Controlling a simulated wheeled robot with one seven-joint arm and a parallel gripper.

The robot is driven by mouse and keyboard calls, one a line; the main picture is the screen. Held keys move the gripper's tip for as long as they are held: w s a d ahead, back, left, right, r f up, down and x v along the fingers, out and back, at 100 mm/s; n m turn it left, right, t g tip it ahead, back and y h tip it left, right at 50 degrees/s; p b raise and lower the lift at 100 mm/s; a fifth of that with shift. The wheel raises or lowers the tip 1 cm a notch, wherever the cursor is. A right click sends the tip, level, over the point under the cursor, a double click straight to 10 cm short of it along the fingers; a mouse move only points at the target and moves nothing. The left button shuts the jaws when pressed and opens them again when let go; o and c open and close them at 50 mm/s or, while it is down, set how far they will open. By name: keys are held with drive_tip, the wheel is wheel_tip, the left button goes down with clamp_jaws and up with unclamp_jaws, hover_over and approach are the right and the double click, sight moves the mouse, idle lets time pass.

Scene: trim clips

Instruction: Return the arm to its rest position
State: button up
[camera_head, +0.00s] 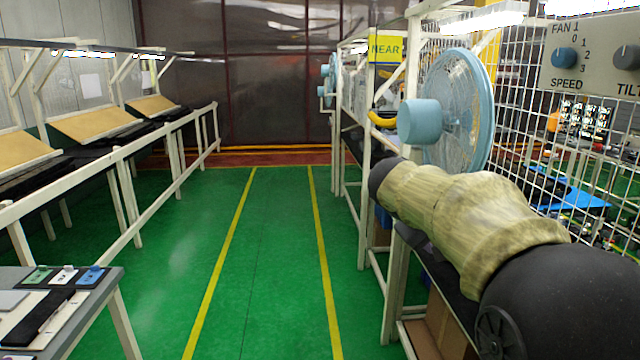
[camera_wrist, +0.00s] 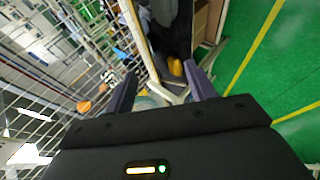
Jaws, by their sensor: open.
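My arm, in a pale camouflage-like sleeve with dark ends, reaches from the lower right toward the middle in the head view, in front of the wire mesh. My gripper (camera_wrist: 160,70) shows in the wrist view with its two dark fingers spread apart and nothing between them in its grasp. In the head view the gripper is hidden beyond the arm's far dark end. A small yellow thing (camera_wrist: 176,67) shows beyond the fingers, apart from them.
A blue fan (camera_head: 460,110) stands close behind my arm. A fan control panel (camera_head: 595,60) hangs at upper right. A grey table (camera_head: 105,285) with small coloured items is at lower left. White railings (camera_head: 130,170) line the left. The green aisle (camera_head: 270,250) between yellow lines is clear.

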drive_tip(key=s+a+f+m+g+y, duration=0.1)
drive_tip(key=s+a+f+y, duration=0.3)
drive_tip(key=s+f, duration=0.6)
drive_tip(key=s+a+f+m+g+y, duration=0.1)
drive_tip(key=s+a+f+y, duration=0.3)
drive_tip(key=s+f, duration=0.6)
wheel_tip(320, 180, down, 7)
drive_tip(key=shift+a+r+m+g, duration=0.15)
drive_tip(key=shift+a+m+g, duration=0.05)
drive_tip(key=shift+m+g, duration=0.25)
